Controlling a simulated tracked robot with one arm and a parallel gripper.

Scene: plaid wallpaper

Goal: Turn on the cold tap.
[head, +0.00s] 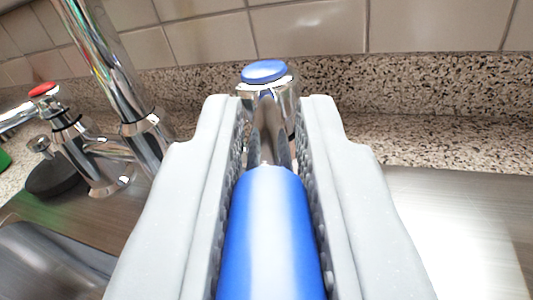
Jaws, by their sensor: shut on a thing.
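The cold tap (264,73) has a blue cap on a chrome body, with a chrome lever (267,135) that points toward me. My gripper (270,120) is shut on this lever, with one pale grey finger on each side of it. A blue and white cylinder (268,235) lies between the fingers nearer to me. The lower part of the cold tap is hidden behind the fingers.
A chrome spout column (105,65) rises to the left of my gripper. The red-capped hot tap (66,128) is farther left, near a dark round object (50,180). A speckled stone ledge (430,115) and tiled wall (310,28) are behind. Metal surface (460,225) at right is clear.

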